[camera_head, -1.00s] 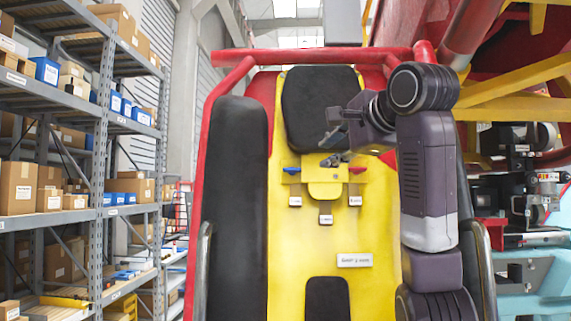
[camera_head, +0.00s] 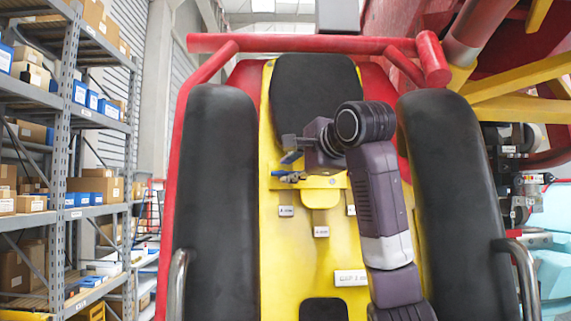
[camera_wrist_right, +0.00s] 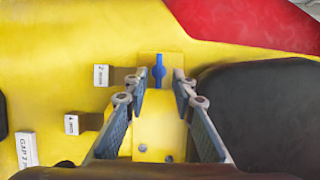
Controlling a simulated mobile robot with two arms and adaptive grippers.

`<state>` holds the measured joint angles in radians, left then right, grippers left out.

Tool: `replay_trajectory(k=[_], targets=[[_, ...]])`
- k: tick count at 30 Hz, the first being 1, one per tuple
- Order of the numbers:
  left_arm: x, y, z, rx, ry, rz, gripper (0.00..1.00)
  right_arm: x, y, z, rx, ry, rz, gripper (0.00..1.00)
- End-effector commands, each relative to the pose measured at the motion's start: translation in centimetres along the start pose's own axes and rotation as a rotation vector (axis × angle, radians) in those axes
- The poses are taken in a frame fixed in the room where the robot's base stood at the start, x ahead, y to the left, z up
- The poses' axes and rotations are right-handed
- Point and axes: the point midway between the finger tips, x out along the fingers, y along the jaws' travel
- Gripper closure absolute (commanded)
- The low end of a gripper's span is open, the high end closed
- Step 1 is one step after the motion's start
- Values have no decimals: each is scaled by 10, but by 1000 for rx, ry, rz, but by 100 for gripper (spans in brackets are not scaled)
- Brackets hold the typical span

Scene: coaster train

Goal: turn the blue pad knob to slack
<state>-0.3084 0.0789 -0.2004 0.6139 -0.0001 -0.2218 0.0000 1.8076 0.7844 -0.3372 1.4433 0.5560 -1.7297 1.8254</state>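The blue pad knob (camera_wrist_right: 159,70) shows in the right wrist view, a small blue lever on a yellow block, roughly upright in the picture. In the head view the knob (camera_head: 283,174) is partly hidden by my right gripper. My right gripper (camera_wrist_right: 160,80) is open, with one grey finger on each side of the knob's line and clear gaps to both. I cannot tell whether the tips are level with the knob. In the head view the right gripper (camera_head: 291,165) is at the left end of the yellow bracket. The left gripper is not in view.
White labels show on the yellow panel, one reading "2 mm" (camera_wrist_right: 102,75) and one "4 mm" (camera_wrist_right: 72,124). Black pads (camera_head: 218,205) flank the panel, under a red bar (camera_head: 300,43). A shelf rack (camera_head: 65,150) stands left. The red knob is hidden by my arm.

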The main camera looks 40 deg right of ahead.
Motion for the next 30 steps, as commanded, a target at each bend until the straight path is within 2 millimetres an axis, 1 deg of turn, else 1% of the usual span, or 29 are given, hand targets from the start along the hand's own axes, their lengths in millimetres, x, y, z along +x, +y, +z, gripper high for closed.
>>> replay_trajectory(k=[1, 3, 6, 14, 15, 16, 21, 30], targets=[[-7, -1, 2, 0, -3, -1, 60, 7, -2, 0, 0, 2, 4, 76], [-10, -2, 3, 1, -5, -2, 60, 15, -2, 0, -1, 2, 4, 76], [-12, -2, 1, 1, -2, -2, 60, 21, -1, 0, 0, 1, 2, 76], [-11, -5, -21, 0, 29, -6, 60, 24, 1, 0, 0, 0, 0, 76], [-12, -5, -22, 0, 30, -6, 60, 24, 1, 0, 0, 0, 0, 77], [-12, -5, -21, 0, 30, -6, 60, 24, 1, 0, 0, 0, 1, 80], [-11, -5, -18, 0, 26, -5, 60, 23, 1, 0, 0, 0, 1, 99], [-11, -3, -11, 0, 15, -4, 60, 23, 0, 0, -14, 0, 8, 100]])
